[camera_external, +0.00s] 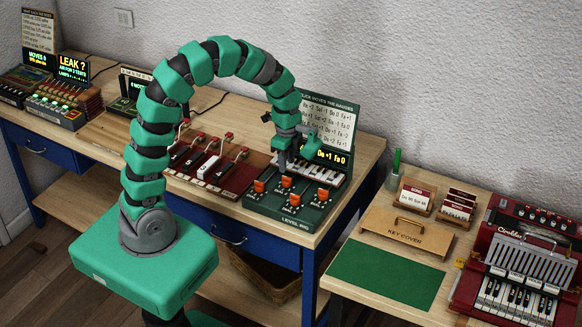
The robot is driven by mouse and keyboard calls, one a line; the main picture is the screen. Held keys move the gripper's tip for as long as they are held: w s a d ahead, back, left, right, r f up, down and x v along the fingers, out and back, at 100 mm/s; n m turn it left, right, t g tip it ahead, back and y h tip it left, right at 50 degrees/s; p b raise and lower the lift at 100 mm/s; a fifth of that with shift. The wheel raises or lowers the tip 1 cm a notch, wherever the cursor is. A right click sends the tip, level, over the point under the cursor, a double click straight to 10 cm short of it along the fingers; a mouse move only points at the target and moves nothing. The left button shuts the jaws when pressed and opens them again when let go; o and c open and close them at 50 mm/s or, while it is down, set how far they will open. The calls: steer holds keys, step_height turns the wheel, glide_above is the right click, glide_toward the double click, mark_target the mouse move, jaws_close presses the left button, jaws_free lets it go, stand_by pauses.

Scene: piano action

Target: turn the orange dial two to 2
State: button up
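A dark green panel (257,203) marked "LEVEL RIG" stands on the wooden bench and carries several orange dials. One orange dial (259,186) is at the left, another orange dial (322,194) is at the right, and others sit between them. Their numbers and settings are too small to read, so I cannot tell which is dial two. My gripper (283,163) points down over the back middle of the panel, near the piano keys (322,175) and above the middle dials. I cannot see whether its fingers are open, shut or touching anything.
A lit display (326,157) and a white chart (328,125) stand behind the panel. A dark red lever board (211,168) is close on its left. A lower table at right holds a key cover (408,232), a green mat (387,273) and a red accordion (521,262).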

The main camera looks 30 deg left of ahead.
mark_target(287, 178)
step_height(287, 178, down, 6)
steer(key=shift+f, duration=0.1)
stand_by(0.4)
steer(key=c, duration=0.7)
